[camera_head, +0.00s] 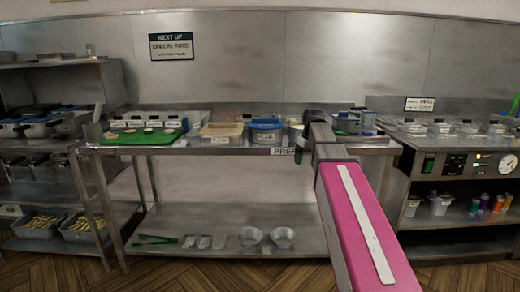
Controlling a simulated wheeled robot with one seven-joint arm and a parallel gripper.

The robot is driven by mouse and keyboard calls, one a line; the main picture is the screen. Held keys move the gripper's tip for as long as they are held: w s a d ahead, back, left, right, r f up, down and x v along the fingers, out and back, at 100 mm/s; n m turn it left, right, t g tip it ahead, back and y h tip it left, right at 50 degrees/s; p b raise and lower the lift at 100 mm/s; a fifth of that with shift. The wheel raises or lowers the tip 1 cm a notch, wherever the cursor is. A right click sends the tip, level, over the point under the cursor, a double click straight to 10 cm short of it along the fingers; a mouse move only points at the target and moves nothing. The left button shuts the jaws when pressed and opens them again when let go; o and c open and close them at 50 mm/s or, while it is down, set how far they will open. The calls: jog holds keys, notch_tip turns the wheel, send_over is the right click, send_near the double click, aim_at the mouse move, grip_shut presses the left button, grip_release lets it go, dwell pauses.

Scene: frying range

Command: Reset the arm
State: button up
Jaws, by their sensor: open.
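My arm, with its pink link, reaches from the bottom right toward the steel prep table (220,151). Its dark end with my gripper (302,142) is at the table's front edge, right of the blue-labelled tub (265,131). The gripper is small and dark here, and its fingers are hard to make out. It is open, and I see nothing held clearly in it. The arm hides part of the table's right side.
A green board (140,137) with several round pieces lies on the table's left. A lidded beige container (221,131) stands beside the tub. Green tongs (155,239) and two metal bowls (282,237) are on the lower shelf. A fryer unit (455,164) stands right.

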jog(key=s+f+m, duration=0.1)
jog(key=s+f, duration=0.5)
jog(key=f, duration=0.5)
jog(key=s+f+m, duration=0.2)
jog(key=s+f, duration=0.5)
jog(key=f, duration=0.4)
jog(key=s+f+m, duration=0.2)
jog(key=s+f, duration=0.5)
jog(key=f, duration=0.4)
jog(key=shift+a+f+g+h, duration=0.2)
jog(key=shift+a+g+h, duration=0.1)
jog(key=shift+g, duration=0.1)
jog(key=shift+s, duration=0.1)
